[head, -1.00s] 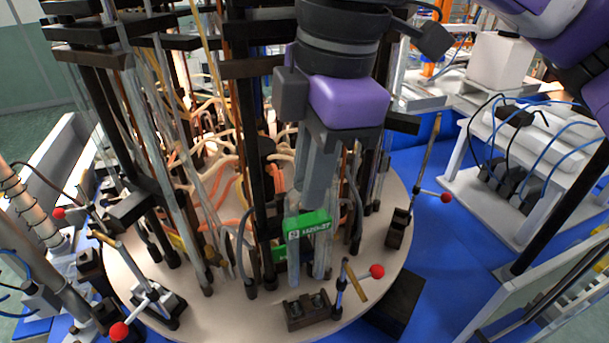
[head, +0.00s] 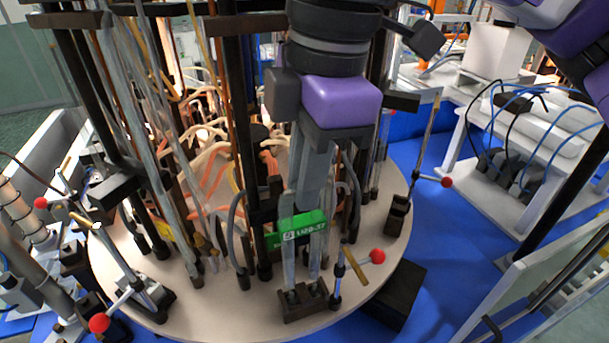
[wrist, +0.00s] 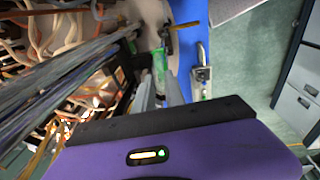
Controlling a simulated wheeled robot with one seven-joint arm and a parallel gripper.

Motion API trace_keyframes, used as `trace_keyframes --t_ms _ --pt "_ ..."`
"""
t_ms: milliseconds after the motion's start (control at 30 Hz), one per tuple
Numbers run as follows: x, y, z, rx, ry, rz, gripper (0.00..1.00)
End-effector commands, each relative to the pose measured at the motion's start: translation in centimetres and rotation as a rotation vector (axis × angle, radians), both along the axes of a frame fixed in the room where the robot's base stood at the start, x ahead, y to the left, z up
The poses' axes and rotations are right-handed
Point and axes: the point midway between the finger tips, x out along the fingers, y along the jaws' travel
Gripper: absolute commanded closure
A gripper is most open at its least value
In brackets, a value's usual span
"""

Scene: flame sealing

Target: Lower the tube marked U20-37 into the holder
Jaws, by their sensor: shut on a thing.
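The clear two-legged tube with the green U20-37 label (head: 303,228) hangs upright below my gripper (head: 312,190). My gripper is shut on its upper part. The green label also shows in the wrist view (wrist: 160,62), beyond the grey fingers (wrist: 158,92). The holder (head: 305,304) is a small black block with two sockets near the front rim of the round plate. The tube's two lower ends overlap the sockets in the head view. I cannot tell how deep they sit.
The round beige plate (head: 235,316) carries several black posts and glass tubes to the left. A red-knobbed lever (head: 377,256) stands just right of the holder, and another red knob (head: 447,182) is farther right. A black box (head: 402,297) lies beyond the rim.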

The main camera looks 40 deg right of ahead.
Motion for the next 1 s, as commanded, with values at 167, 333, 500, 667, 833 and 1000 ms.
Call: trace_keyframes --t_ms 167,333,500,667,833,1000 --pt "0.01 0.01 0.12 0.0 -0.001 0.0 1.0" --pt "0.01 0.0 0.12 0.0 -0.001 0.0 1.0" --pt "0.01 0.0 0.15 0.001 0.001 0.0 1.0" --pt "0.01 -0.01 0.23 0.004 0.008 0.0 1.0" --pt "0.02 0.0 0.25 0.009 0.02 -0.001 1.0" --pt "0.02 0.01 0.14 0.011 0.026 0.0 1.0"
